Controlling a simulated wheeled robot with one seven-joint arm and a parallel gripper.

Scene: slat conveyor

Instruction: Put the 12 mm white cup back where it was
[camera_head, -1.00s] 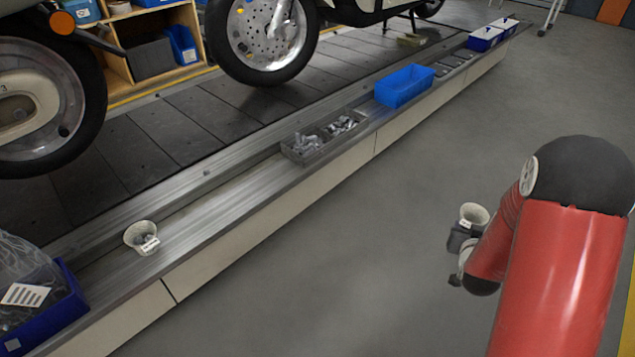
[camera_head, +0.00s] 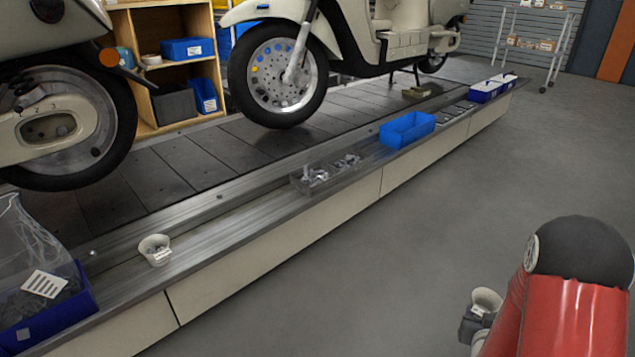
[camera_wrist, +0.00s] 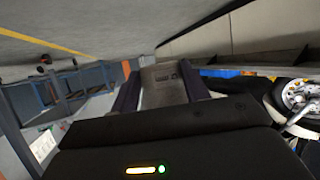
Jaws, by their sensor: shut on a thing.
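A white cup (camera_head: 487,299) is held in my gripper (camera_head: 472,323) at the lower right of the head view, over the floor and away from the conveyor. In the wrist view the cup (camera_wrist: 164,88) sits between both fingers, and dark print shows on it, too small to read surely. Its lower part is hidden behind the gripper body. Another white cup (camera_head: 155,250) with a label and small parts in it stands on the metal ledge (camera_head: 215,232) at the left.
Along the ledge are a clear divided tray (camera_head: 322,186) of metal parts, an empty-looking blue bin (camera_head: 407,130) and blue-and-white boxes (camera_head: 486,91). A blue bin with a bag (camera_head: 42,286) is at the near left. Scooters stand behind. Bare ledge lies between the left cup and the tray.

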